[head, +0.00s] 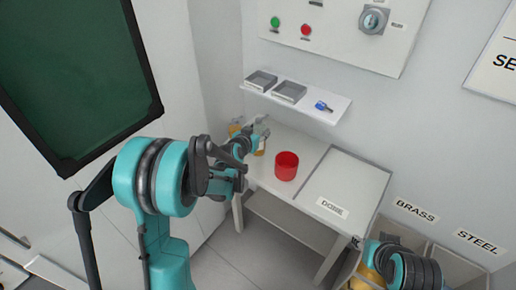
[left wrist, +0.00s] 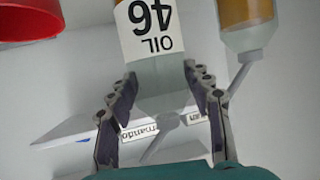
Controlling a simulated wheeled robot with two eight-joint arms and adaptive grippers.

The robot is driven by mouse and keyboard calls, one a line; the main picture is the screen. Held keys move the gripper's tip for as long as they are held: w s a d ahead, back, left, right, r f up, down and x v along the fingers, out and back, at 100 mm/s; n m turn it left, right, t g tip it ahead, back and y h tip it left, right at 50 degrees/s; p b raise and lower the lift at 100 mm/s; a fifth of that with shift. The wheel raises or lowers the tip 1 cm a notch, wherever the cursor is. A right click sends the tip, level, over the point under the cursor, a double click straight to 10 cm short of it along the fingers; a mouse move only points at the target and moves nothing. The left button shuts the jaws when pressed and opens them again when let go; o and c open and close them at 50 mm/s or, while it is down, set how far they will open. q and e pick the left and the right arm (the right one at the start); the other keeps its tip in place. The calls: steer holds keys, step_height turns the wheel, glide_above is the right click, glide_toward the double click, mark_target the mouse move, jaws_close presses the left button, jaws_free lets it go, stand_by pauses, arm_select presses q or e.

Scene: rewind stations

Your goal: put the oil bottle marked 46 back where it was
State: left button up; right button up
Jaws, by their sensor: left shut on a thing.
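The oil bottle marked 46 (left wrist: 152,38) has a white label, a grey upper part and a thin spout. In the left wrist view its label appears upside down. My left gripper (left wrist: 163,100) is shut around the grey part of this bottle. In the head view the left gripper (head: 247,146) is at the table's back left corner, and the bottle (head: 262,128) shows partly behind it. A second bottle with amber oil (left wrist: 245,15) is close beside the held one. Whether the held bottle touches the table is hidden.
A red cup (head: 287,166) stands right of the left gripper on the white table, left of the DONE area (head: 345,185). A shelf (head: 310,100) with two grey trays and a blue item hangs above. Bins marked BRASS and STEEL are at lower right, behind my right arm (head: 405,268).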

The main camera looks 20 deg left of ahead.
arm_select(q)
step_height(320, 180, down, 6)
steer(key=shift+r+b, duration=0.2)
steer(key=shift+b, duration=0.95)
steer(key=shift+r, duration=0.15)
steer(key=o, duration=1.5)
steer(key=shift+c, duration=0.2)
steer(key=s+d+r+g+p, duration=0.2)
steer(key=s+r, duration=0.3)
steer(key=s, duration=0.5)
steer(key=s+d+r+g+p, duration=0.15)
steer(key=s+r, duration=0.25)
steer(key=s, duration=0.7)
steer(key=s+n+g+y, duration=0.1)
steer(key=s+g, duration=0.2)
steer(key=s, duration=1.2)
steer(key=shift+f, duration=0.15)
